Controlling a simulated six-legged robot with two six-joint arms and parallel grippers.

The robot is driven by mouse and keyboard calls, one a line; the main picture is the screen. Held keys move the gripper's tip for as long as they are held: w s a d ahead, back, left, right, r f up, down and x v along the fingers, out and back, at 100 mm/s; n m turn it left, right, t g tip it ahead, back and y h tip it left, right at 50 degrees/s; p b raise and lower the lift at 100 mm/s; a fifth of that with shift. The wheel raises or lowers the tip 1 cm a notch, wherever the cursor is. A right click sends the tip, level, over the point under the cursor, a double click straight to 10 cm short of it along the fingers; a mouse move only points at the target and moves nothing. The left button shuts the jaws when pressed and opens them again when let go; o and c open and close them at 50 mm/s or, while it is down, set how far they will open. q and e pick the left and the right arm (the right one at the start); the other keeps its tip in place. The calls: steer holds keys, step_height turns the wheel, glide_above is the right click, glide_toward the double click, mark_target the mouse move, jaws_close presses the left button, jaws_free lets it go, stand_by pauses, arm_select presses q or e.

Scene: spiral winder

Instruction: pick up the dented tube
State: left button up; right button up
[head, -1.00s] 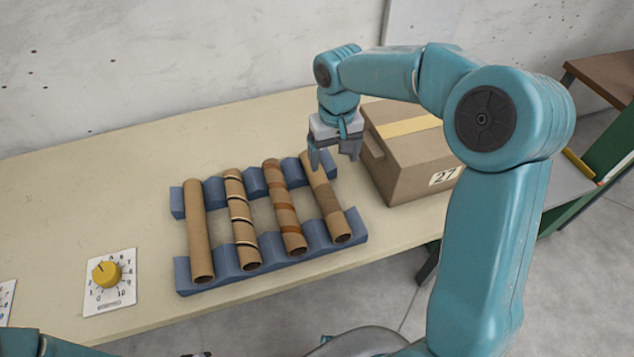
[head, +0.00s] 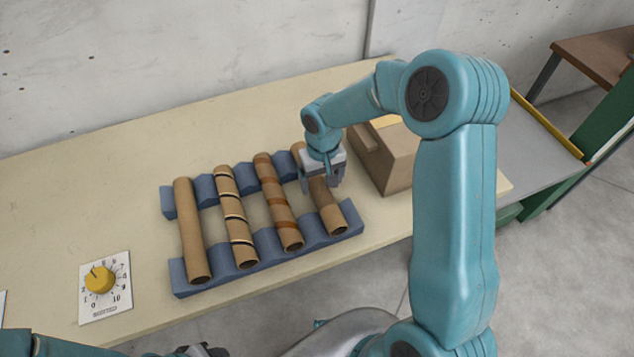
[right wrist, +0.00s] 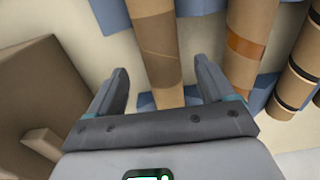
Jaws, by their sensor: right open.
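The rightmost cardboard tube (head: 332,218) lies in the blue cradle rack (head: 268,243). It is brown, with a darker, uneven patch partway along that may be the dent; in the right wrist view the tube (right wrist: 155,25) shows a faint crease. My right gripper (head: 321,185) is open over this tube. In the right wrist view its fingers (right wrist: 161,66) stand one on each side of the tube, with gaps, and hold nothing. The gripper hides part of the tube's far half. Part of my left gripper (head: 200,351) may show at the bottom edge; its jaws cannot be made out.
Left of that tube lie an orange-banded tube (head: 278,203), a dark spiral-striped tube (head: 236,217) and a plain tube (head: 191,232). A cardboard box (head: 395,165) stands close on the right. A yellow dial (head: 100,279) is at the left. The table's far left is clear.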

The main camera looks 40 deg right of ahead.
mark_target(320, 189)
steer(key=shift+a+f, duration=0.1)
steer(key=shift+f, duration=1.9)
steer(key=c, duration=1.2)
